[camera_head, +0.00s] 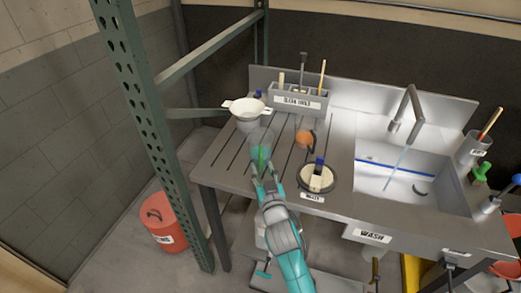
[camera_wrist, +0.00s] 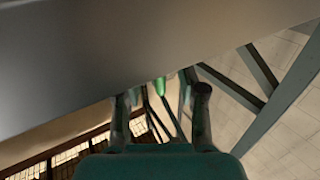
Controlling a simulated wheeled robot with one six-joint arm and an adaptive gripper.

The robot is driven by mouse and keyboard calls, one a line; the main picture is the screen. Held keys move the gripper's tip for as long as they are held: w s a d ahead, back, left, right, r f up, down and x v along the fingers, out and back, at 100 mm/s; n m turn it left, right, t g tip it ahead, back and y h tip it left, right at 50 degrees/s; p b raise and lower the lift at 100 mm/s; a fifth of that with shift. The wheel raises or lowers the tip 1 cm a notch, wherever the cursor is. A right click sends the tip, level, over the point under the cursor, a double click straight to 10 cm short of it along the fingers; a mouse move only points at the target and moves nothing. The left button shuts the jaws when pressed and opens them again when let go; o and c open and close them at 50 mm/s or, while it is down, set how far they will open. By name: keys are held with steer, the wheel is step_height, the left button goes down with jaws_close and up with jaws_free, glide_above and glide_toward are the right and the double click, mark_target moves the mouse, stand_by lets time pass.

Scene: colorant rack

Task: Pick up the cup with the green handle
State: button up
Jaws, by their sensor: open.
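The cup (camera_head: 262,138) looks clear and pale, with a green handle (camera_head: 261,157) on its near side. It is at the left part of the metal counter. My gripper (camera_head: 264,172) is just in front of the handle, its fingers open and pointing at it. In the wrist view, the green handle (camera_wrist: 160,86) shows as a small green piece ahead, between my open fingers (camera_wrist: 160,102). Whether the fingers touch the handle cannot be told. Most of the cup is hidden or unclear in the wrist view.
A white strainer bowl (camera_head: 246,107) stands behind left, and a labelled tool box (camera_head: 298,101) at the back. An orange round thing (camera_head: 305,139) and a round holder with a brush (camera_head: 318,178) are to the right, before the sink (camera_head: 410,185). A green rack post (camera_head: 160,130) stands left.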

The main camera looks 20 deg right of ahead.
steer(key=shift+w+d, duration=0.1)
steer(key=shift+w, duration=1.15)
jaws_close()
steer(key=shift+r, duration=0.2)
